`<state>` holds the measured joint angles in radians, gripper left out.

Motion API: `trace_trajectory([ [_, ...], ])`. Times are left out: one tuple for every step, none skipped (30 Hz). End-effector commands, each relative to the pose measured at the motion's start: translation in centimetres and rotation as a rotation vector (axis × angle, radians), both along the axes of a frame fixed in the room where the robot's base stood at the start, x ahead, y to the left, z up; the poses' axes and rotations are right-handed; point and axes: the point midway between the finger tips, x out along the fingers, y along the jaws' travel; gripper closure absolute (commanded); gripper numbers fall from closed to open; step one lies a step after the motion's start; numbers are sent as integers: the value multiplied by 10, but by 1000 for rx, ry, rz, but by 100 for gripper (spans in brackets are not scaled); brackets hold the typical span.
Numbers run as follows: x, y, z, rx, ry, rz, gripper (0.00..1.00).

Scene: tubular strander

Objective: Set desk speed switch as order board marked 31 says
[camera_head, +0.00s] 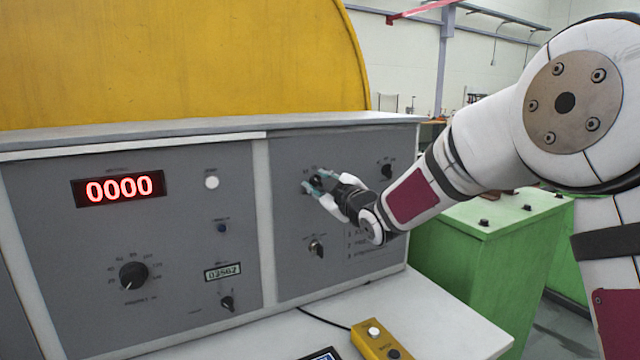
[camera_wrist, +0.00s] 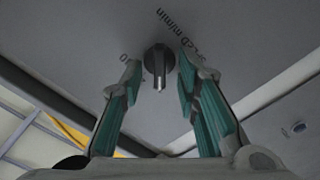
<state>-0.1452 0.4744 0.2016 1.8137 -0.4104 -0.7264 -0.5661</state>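A dark rotary knob (camera_head: 316,181) sits high on the right grey panel of the control desk (camera_head: 280,230). In the wrist view the knob (camera_wrist: 158,62) has a light pointer mark toward the bottom of the picture. Lettering ending in "m/min" is printed beside it, partly unreadable. My gripper (camera_head: 322,188) is at this knob, its green-padded fingers (camera_wrist: 158,78) open on either side. A gap shows on both sides of the knob. The fingers partly hide the knob in the head view. No order board marked 31 is in view.
The left panel has a red display (camera_head: 118,188) reading 0000, a large dial (camera_head: 133,275), a counter (camera_head: 222,271) and small switches. A lower knob (camera_head: 316,248) sits below my gripper. A yellow control box (camera_head: 380,340) lies on the desk top. A green cabinet (camera_head: 470,270) stands right.

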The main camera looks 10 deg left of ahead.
Motion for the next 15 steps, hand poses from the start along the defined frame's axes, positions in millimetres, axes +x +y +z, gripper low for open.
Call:
trace_trajectory([
  [0, 0, 0, 0, 0, 0, 71],
  [0, 0, 0, 0, 0, 0, 71],
  [0, 0, 0, 0, 0, 0, 71],
  [0, 0, 0, 0, 0, 0, 71],
  [0, 0, 0, 0, 0, 0, 78],
  [0, 0, 0, 0, 0, 0, 87],
  [0, 0, 0, 0, 0, 0, 94],
  [0, 0, 0, 0, 0, 0, 100],
  [0, 0, 0, 0, 0, 0, 100],
  [0, 0, 0, 0, 0, 0, 100],
  [0, 0, 0, 0, 0, 0, 100],
  [0, 0, 0, 0, 0, 0, 100],
  [0, 0, 0, 0, 0, 0, 100],
  [0, 0, 0, 1, 1, 0, 100],
  [0, 0, 0, 2, 1, 0, 100],
])
